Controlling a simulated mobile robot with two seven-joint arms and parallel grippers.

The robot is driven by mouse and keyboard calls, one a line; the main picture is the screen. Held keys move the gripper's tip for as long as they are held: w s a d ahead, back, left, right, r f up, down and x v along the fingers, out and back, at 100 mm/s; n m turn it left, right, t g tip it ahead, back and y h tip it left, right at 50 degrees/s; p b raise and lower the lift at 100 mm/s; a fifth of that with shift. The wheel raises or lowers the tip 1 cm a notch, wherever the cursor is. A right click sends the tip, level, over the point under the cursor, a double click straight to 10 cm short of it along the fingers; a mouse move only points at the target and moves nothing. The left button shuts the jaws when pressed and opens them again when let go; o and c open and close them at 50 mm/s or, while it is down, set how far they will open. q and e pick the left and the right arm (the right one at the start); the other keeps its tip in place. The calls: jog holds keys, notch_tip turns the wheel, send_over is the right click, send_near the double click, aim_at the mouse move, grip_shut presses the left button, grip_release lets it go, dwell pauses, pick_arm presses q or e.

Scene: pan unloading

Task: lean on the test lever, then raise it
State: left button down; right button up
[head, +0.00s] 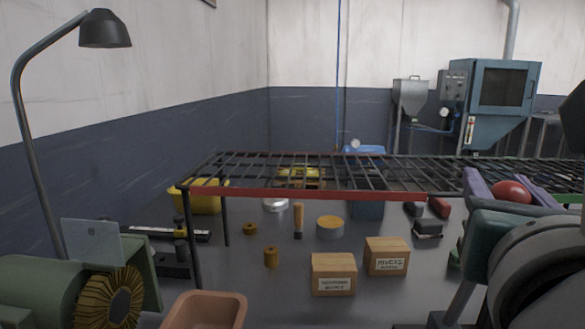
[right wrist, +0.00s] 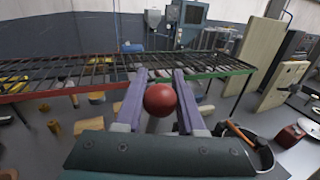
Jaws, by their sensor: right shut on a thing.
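The test lever shows as a round red knob (head: 512,191), at the right of the head view. In the right wrist view the knob (right wrist: 160,99) sits between the two purple fingers, with a short pale piece visible below it. My right gripper (head: 497,172) is shut on this knob, one finger on each side; its fingers also show in the wrist view (right wrist: 160,74). The rest of the lever and its base are hidden behind my gripper and arm. My left gripper is not in view.
A black wire-grid rack (head: 310,194) with a red front edge lies just beyond the gripper. Below it are labelled boxes (head: 334,285), a yellow bin (head: 203,198) and small parts. A green machine with a wire brush (head: 118,297) stands at lower left.

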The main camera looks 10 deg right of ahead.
grip_shut()
dwell(0.8)
